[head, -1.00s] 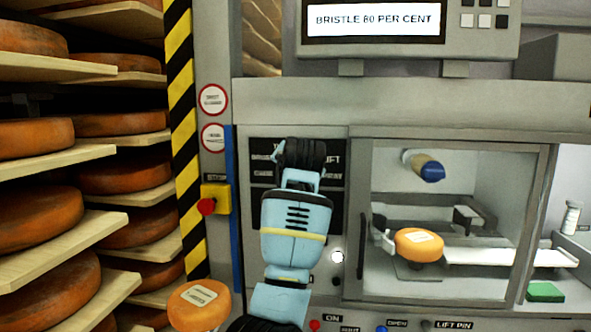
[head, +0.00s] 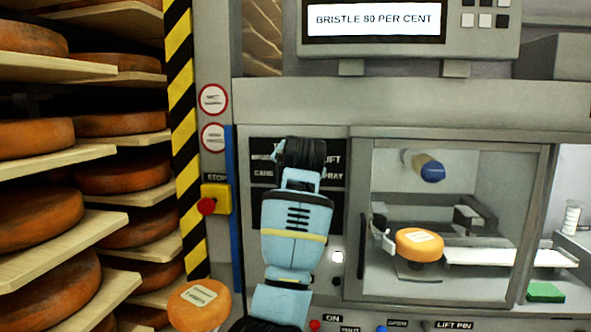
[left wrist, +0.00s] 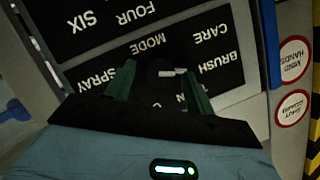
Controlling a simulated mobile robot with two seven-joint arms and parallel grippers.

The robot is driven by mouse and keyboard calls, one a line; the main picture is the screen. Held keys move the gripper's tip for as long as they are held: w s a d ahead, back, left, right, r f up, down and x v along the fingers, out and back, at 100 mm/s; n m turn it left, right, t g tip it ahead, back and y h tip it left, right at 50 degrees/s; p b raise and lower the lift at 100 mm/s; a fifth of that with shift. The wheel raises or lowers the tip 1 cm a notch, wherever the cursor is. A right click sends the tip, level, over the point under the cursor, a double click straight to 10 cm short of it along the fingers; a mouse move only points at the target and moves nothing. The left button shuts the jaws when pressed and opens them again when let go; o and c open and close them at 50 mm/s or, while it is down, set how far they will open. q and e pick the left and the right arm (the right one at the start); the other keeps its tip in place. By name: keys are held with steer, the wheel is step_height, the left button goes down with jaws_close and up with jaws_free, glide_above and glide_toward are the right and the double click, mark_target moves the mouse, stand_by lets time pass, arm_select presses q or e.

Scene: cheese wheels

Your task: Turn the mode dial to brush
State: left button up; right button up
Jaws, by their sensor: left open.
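The mode dial (left wrist: 160,70) is dark and sits on a black label plate. A short white mark on it points right in the left wrist view, toward the word BRUSH (left wrist: 215,62). The plate also reads CARE, MODE and SPRAY there, upside down. My left gripper (left wrist: 158,72) is open, its two green fingers on either side of the dial; I cannot tell if they touch it. In the head view my left gripper (head: 302,155) and arm cover the dial and part of the plate (head: 333,185). My right gripper is out of view.
A display (head: 374,20) above reads BRISTLE 80 PER CENT. A red stop button (head: 206,206) is left of my arm. A glazed chamber (head: 545,200) with a cheese wheel (head: 419,245) is to the right. Cheese shelves (head: 85,230) stand at far left.

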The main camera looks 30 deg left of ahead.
arm_select(q)
steer(key=v, duration=0.7)
steer(key=shift+s+d, duration=0.1)
step_height(320, 180, down, 23)
steer(key=w+d+m+h, duration=0.2)
steer(key=s+d+f+m+h, duration=0.1)
steer(key=s+d+f, duration=0.15)
steer(key=f, duration=0.65)
steer(key=s+d+f+m+h, duration=0.15)
steer(key=s+f, duration=0.25)
steer(key=f, duration=0.5)
steer(key=s+d+f+h, duration=0.3)
steer(key=s+d+f, duration=0.1)
steer(key=s+f, duration=1.2)
steer(key=s+d+f+n+g+h, duration=0.1)
steer(key=s+d+f, duration=0.1)
steer(key=s, duration=0.7)
steer(key=s+d+f+n+g+h, duration=0.1)
steer(key=s+f, duration=0.3)
steer(key=s, duration=0.4)
steer(key=shift+s+d+f, duration=0.2)
steer(key=shift+s+d, duration=0.2)
steer(key=shift+d, duration=0.25)
